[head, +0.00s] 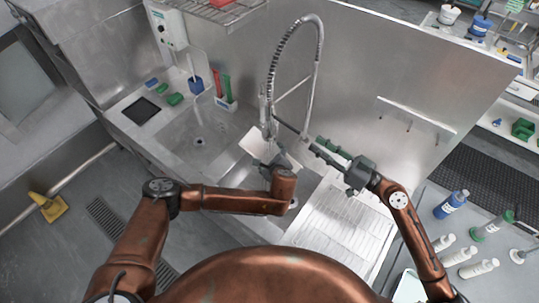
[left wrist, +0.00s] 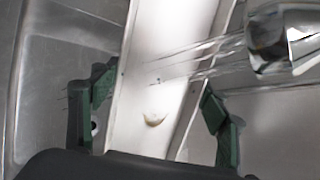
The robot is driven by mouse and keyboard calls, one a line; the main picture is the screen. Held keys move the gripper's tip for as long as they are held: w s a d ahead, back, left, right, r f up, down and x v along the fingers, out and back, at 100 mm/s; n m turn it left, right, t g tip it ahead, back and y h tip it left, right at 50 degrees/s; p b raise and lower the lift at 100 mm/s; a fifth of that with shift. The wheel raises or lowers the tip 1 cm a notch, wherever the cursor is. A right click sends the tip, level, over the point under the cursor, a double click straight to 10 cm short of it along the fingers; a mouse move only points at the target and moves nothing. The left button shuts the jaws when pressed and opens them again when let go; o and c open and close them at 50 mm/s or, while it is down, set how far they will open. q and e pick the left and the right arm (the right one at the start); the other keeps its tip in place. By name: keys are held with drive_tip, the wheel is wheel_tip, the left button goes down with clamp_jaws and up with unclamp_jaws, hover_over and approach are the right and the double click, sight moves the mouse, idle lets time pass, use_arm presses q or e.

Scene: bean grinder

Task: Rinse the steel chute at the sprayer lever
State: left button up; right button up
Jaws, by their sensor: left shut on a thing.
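The steel chute (head: 257,146) is a pale, flat-looking channel held over the sink below the sprayer (head: 269,108). My left gripper (head: 276,158) is shut on it. In the left wrist view the chute (left wrist: 165,75) runs between my left gripper's green fingers (left wrist: 155,115), with a small brownish mark on its surface. The sprayer nozzle (left wrist: 283,40) is at the upper right there, and thin clear streaks run from it across the chute. My right gripper (head: 320,147) is beside the sprayer lever (head: 288,126); its grip is too small to make out.
The sink's left basin (head: 200,135) is open. A ribbed drainboard (head: 340,225) lies to the right, bare. A steel backsplash (head: 400,85) stands behind. Green and blue items sit on the left counter (head: 140,108). Several bottles (head: 452,204) stand at the far right.

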drive_tip(key=shift+r, duration=0.2)
idle(0.3)
drive_tip(key=shift+r+p, duration=0.4)
drive_tip(key=shift+p, duration=0.15)
drive_tip(key=shift+r, duration=0.1)
idle(0.3)
drive_tip(key=shift+r+p, duration=0.2)
drive_tip(key=shift+p, duration=0.1)
drive_tip(key=shift+r+p, duration=0.3)
idle(0.4)
drive_tip(key=shift+r, duration=0.1)
drive_tip(key=shift+r, duration=0.15)
idle(0.4)
